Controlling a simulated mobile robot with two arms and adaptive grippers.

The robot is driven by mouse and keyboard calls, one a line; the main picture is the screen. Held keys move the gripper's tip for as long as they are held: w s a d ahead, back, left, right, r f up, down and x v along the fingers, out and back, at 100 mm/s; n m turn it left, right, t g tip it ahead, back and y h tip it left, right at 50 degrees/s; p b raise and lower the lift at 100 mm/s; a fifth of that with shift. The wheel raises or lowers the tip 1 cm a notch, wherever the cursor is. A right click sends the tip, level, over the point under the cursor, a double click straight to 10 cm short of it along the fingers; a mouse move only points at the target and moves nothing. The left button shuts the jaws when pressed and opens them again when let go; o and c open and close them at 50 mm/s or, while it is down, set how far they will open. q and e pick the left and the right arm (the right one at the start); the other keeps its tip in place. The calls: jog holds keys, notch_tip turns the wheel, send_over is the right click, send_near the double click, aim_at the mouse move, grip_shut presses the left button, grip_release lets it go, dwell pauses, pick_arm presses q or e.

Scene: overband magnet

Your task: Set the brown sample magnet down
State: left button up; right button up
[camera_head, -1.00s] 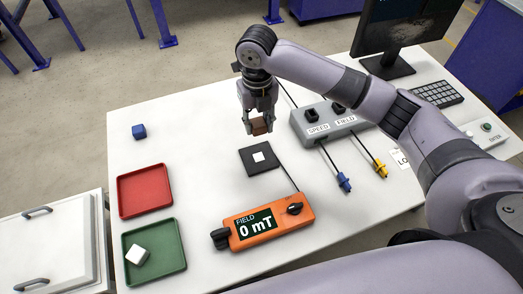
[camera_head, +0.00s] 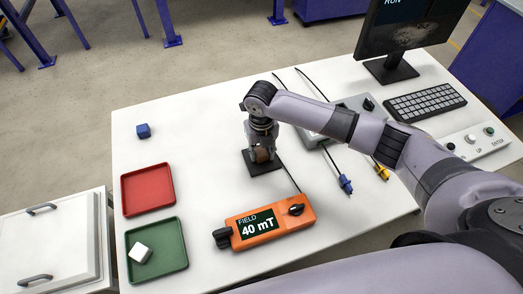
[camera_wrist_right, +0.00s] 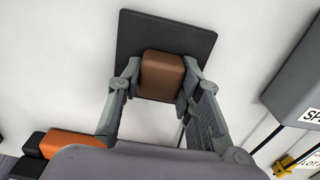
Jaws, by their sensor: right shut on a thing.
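The brown sample magnet (camera_wrist_right: 162,74) is a small block between the two fingers of my right gripper (camera_wrist_right: 158,88), which is shut on it. In the head view the magnet (camera_head: 262,155) shows partly below my right gripper (camera_head: 261,152), over the black square pad (camera_head: 257,169). The pad also shows in the wrist view (camera_wrist_right: 165,33) behind the magnet. The pad's white centre is hidden by the gripper and magnet. I cannot tell whether the magnet touches the pad. The orange field meter (camera_head: 267,222) reads 40 mT. My left gripper is not in view.
A grey control box (camera_head: 345,103), keyboard (camera_head: 425,101) and monitor (camera_head: 415,25) stand at the right.

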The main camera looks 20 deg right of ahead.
aim_at(261, 152)
jog(key=shift+f, duration=0.15)
jog(key=o, duration=1.2)
notch_tip(261, 152, up, 12)
jog(key=shift+r, duration=0.2)
jog(key=shift+f, duration=0.1)
